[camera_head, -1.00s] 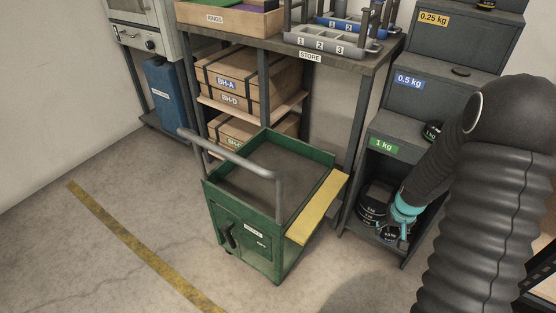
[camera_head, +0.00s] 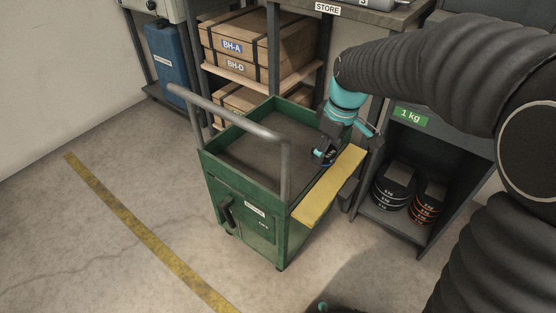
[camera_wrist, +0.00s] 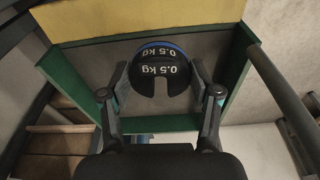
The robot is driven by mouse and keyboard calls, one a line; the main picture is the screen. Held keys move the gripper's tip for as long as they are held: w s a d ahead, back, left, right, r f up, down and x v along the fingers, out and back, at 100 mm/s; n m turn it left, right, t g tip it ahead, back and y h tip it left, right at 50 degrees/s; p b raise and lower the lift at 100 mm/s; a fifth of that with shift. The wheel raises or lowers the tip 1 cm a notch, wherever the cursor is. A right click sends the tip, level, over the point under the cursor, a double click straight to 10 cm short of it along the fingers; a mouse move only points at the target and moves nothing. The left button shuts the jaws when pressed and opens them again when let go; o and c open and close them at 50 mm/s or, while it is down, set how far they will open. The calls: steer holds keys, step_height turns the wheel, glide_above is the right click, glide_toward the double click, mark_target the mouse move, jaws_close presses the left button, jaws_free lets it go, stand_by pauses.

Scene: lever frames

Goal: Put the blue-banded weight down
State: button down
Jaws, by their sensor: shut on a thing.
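The blue-banded weight (camera_wrist: 160,52) is a black slotted disc marked 0.5 kg, with a blue edge at its top in the wrist view. My gripper (camera_wrist: 160,78) is shut on it, with one finger at each side. In the head view my gripper (camera_head: 324,152) is over the right side of the green cart (camera_head: 213,181), beside its yellow ledge (camera_head: 322,196). The weight shows there only as a small dark and blue piece (camera_head: 322,157). The cart's dark tray floor (camera_head: 262,145) looks bare. Whether the weight touches the tray is hard to tell.
The cart's grey handle (camera_head: 235,122) arches over its left side. A shelf with wooden boxes (camera_head: 232,68) stands behind the cart. The floor at left is clear.

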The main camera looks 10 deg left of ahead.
steer(key=shift+s+a+r+n, duration=0.3)
steer(key=shift+s+a+r, duration=0.15)
steer(key=shift+a, duration=0.1)
steer(key=shift+s+a, duration=0.15)
steer(key=shift+a, duration=0.2)
steer(key=b, duration=0.2)
glide_above(274, 173)
steer(key=f, duration=0.7)
steer(key=shift+s+d, duration=0.1)
steer(key=shift+d, duration=0.1)
steer(key=shift+f, duration=1.85)
steer(key=shift+f, duration=0.2)
steer(key=shift+c, duration=1.2)
jaws_free()
